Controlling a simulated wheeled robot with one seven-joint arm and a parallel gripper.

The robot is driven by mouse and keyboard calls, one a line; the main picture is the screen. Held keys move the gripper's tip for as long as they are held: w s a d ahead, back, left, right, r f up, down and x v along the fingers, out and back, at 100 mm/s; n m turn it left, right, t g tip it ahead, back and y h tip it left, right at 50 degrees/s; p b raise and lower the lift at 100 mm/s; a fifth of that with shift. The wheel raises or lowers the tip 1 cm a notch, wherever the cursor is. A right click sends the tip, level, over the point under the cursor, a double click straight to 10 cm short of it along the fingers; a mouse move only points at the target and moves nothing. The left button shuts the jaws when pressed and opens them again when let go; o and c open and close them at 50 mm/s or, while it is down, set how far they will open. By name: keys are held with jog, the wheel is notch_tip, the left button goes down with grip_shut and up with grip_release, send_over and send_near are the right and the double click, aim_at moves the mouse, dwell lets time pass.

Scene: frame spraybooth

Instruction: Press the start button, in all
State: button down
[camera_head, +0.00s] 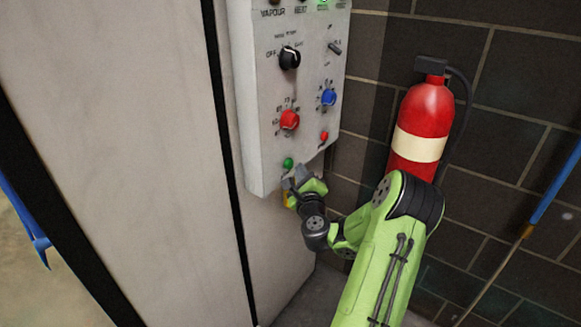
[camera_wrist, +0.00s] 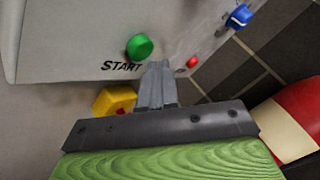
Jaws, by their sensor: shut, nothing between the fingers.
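The green start button (camera_head: 288,163) sits at the lower left of the grey control panel (camera_head: 262,110). In the wrist view the green button (camera_wrist: 140,47) stands out above the word START on the panel. My gripper (camera_head: 294,178) is just below the button in the head view. In the wrist view the shut fingers of my gripper (camera_wrist: 157,72) point at the panel, just right of and below the button. They hold nothing. A small gap seems to show between fingertips and button; contact cannot be told for sure.
The panel also has a red knob (camera_head: 289,120), a blue knob (camera_head: 328,97), a black knob (camera_head: 289,58) and a small red button (camera_head: 324,136). A yellow part (camera_wrist: 114,100) shows below the panel. A red fire extinguisher (camera_head: 420,125) hangs on the brick wall at right.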

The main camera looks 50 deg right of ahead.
jog(key=s+b, duration=0.3)
jog(key=s, duration=0.2)
jog(key=shift+d, duration=0.2)
dwell(0.9)
